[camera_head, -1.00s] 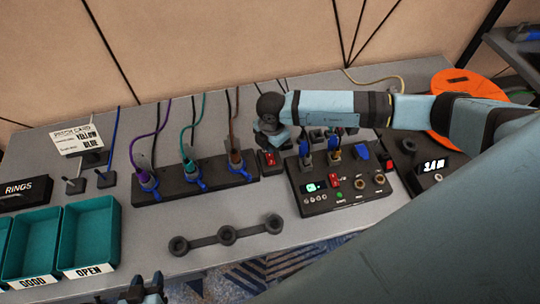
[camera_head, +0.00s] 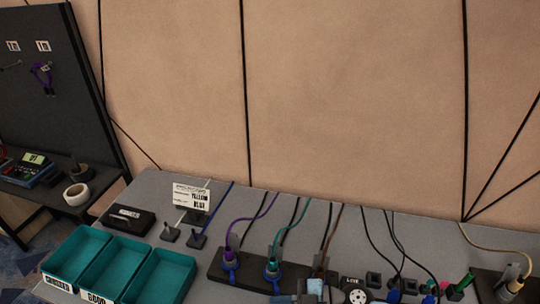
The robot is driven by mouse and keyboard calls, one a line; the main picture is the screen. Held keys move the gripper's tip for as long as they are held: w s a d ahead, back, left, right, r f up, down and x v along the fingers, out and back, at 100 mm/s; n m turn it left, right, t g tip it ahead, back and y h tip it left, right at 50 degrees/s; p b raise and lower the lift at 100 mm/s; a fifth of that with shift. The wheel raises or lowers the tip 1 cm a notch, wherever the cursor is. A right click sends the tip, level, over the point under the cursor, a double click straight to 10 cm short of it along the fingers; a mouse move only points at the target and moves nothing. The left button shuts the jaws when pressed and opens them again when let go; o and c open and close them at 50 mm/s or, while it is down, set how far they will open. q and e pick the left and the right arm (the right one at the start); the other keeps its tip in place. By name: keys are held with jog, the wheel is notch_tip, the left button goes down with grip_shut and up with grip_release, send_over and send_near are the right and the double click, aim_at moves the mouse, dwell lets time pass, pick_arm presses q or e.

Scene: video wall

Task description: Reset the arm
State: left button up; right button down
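My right arm no longer crosses the table in the head view. A small light-blue and dark part (camera_head: 312,287) at the bottom edge, in front of the brown-cabled plug, looks like part of one of my arms. I cannot tell which arm or make out fingertips. My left gripper is not seen. The dark socket strip (camera_head: 250,276) holds the purple-cabled plug (camera_head: 230,260), the teal-cabled plug (camera_head: 271,268) and the brown-cabled plug (camera_head: 319,266). The control box that stood to its right is mostly cut off or hidden.
Teal bins (camera_head: 160,276) stand at the table's left front. Behind them are a black box (camera_head: 130,219) and a white card (camera_head: 191,197). A dark pegboard (camera_head: 45,80) and side bench (camera_head: 80,190) are at far left.

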jog(key=w+d+r+m+t+h+p, duration=0.15)
jog(key=d+m+t+h, duration=0.35)
jog(key=m+t, duration=0.75)
pick_arm(q)
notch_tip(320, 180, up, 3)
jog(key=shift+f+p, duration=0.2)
jog(key=shift+p, duration=0.3)
pick_arm(e)
jog(key=s+d+f+m+g+h, duration=0.3)
jog(key=s+d+f+m+h, duration=0.3)
jog(key=s+d+f+h, duration=0.2)
jog(key=s+d+f, duration=0.2)
jog(key=d+f, duration=0.1)
jog(key=d, duration=0.1)
jog(key=shift+d, duration=0.25)
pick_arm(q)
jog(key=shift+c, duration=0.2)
